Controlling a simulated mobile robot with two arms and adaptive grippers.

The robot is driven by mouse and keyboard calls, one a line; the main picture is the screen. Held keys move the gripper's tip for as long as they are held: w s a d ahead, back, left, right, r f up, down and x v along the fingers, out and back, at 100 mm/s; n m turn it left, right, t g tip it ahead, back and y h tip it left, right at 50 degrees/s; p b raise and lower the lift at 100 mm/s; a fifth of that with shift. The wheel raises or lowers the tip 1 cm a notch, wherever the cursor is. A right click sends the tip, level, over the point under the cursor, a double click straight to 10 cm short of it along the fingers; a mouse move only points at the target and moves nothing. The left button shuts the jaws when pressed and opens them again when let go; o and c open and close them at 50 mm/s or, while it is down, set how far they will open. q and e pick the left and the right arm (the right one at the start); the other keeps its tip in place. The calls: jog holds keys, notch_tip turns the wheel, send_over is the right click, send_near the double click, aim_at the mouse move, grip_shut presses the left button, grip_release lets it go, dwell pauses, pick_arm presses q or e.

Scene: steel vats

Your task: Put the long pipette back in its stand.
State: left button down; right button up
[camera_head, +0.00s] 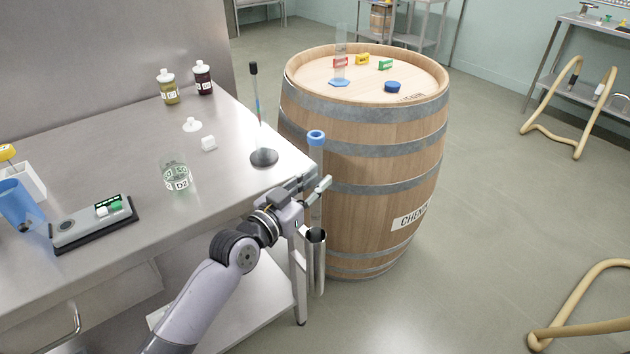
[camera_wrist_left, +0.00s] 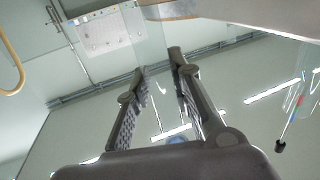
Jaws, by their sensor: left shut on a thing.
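The long pipette (camera_head: 316,158) is a clear, upright tube with a blue top, just off the table's right corner. My left gripper (camera_head: 316,189) is shut on it below the blue top. In the left wrist view my gripper fingers (camera_wrist_left: 160,85) show with the clear tube faint between them and a bit of blue low down. A steel tube with an open mouth (camera_head: 315,236), which looks like the stand, is upright by the table's corner leg, below the gripper. The pipette's lower end is close to this mouth; I cannot tell whether it is inside. My right gripper is out of view.
A thin black-topped rod on a round base (camera_head: 264,157) stands near the table corner. A beaker marked D2 (camera_head: 175,175), two bottles (camera_head: 168,88) and a scale (camera_head: 92,222) are on the table. A wooden barrel (camera_head: 375,150) stands close behind the pipette.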

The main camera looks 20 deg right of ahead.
aim_at(312, 211)
pick_arm(q)
notch_tip(312, 211, down, 6)
jog(key=b, duration=0.5)
jog(key=shift+d, duration=0.1)
jog(key=shift+f+b, duration=0.25)
jog(key=shift+b, duration=0.15)
jog(key=shift+f+b, duration=0.45)
jog(key=shift+f, duration=0.1)
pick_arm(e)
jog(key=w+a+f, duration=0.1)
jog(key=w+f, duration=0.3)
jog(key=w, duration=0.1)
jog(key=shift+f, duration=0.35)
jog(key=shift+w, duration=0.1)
pick_arm(q)
jog(key=c, duration=1.3)
grip_release()
jog(key=shift+c, duration=0.2)
